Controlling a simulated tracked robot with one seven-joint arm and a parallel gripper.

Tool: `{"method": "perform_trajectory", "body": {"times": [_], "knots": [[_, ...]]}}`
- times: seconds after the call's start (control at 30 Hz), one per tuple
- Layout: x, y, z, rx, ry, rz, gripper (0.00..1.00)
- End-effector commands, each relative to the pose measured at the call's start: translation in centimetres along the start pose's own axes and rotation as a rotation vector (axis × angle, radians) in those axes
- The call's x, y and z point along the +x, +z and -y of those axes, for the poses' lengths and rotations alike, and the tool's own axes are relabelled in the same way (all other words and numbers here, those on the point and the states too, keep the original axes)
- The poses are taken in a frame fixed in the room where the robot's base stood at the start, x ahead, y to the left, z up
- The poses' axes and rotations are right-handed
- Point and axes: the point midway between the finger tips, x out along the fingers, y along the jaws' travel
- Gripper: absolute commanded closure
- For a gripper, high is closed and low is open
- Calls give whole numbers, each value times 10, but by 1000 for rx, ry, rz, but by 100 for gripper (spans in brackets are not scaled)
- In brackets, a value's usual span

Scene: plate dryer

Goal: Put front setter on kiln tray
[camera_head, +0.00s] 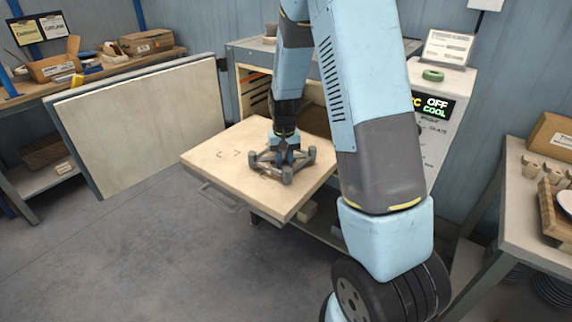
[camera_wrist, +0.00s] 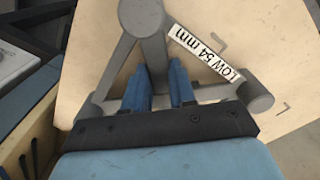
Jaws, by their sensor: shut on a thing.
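The front setter (camera_head: 287,175) is a grey spoked frame with round feet. It is at the middle to right part of the pale kiln tray (camera_head: 215,158), level, and I cannot tell whether its feet touch the board. In the wrist view the setter (camera_wrist: 142,17) carries a white label reading "LOW 54 mm". My gripper (camera_head: 287,157) points down with its blue fingers shut on a bar of the setter; the fingers also show in the wrist view (camera_wrist: 158,85). Thin corner marks show on bare board left of the setter. My arm hides part of the tray's right side.
The tray juts out of an open cabinet (camera_head: 243,55), whose door (camera_head: 145,120) stands open at left. A bench (camera_head: 520,180) with wares is far right; shelving (camera_head: 25,95) is at left. Floor at front left is clear.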

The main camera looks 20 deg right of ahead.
Motion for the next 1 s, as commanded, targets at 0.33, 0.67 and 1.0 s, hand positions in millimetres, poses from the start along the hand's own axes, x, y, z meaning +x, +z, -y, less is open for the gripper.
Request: {"method": "perform_trajectory", "body": {"times": [0.33,0.67,1.0], "knots": [[14,0,0,1,-1,-2,100],[16,0,0,1,0,0,55],[14,0,-1,1,0,-1,49]]}}
